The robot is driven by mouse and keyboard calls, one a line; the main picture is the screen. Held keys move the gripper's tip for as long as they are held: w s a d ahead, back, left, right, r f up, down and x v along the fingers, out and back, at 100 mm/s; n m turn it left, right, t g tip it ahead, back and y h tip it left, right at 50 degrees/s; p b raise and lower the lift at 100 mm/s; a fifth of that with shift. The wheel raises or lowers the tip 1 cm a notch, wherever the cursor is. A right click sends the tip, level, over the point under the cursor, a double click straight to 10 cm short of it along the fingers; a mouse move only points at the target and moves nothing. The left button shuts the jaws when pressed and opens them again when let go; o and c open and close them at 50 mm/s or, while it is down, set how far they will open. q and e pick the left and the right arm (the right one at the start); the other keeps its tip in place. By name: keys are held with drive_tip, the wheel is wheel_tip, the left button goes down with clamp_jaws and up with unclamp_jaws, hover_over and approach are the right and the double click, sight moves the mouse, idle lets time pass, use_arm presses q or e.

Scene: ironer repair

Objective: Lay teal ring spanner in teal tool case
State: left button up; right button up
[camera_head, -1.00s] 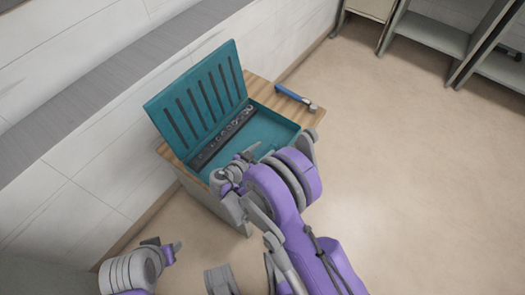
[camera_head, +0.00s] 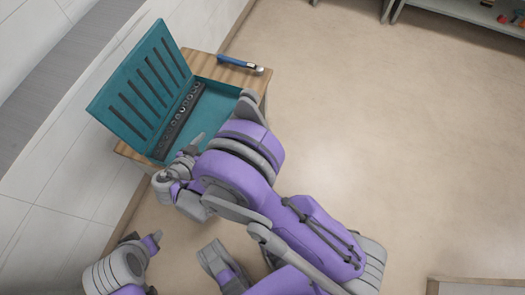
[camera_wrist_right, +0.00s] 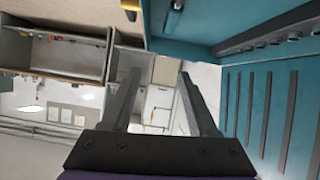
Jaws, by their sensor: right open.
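The teal tool case (camera_head: 208,107) stands open on a small wooden-topped cabinet, its slotted lid (camera_head: 143,85) leaning back to the left. A dark strip of sockets (camera_head: 181,117) runs along its hinge side. My right gripper (camera_head: 192,148) is at the near edge of the case; in the right wrist view (camera_wrist_right: 161,95) its fingers are apart with nothing between them. I cannot make out the teal ring spanner for certain.
A blue-handled tool with a metal head (camera_head: 240,63) lies on the wooden top (camera_head: 206,62) behind the case. The wall (camera_head: 60,150) stands close at the left. Open floor (camera_head: 380,130) lies to the right, with shelving (camera_head: 470,14) at the far top right.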

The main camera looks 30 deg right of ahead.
drive_tip(key=s+d+r+n+g+y, duration=0.4)
drive_tip(key=s+d+r+n+y, duration=0.15)
drive_tip(key=s+d, duration=0.35)
drive_tip(key=s+r+n+y, duration=0.2)
drive_tip(key=s, duration=0.4)
drive_tip(key=s+d+r+n+y, duration=0.1)
drive_tip(key=s+r+n+y, duration=0.1)
drive_tip(key=s, duration=0.4)
drive_tip(key=shift+s+t, duration=0.3)
drive_tip(key=shift+t, duration=0.1)
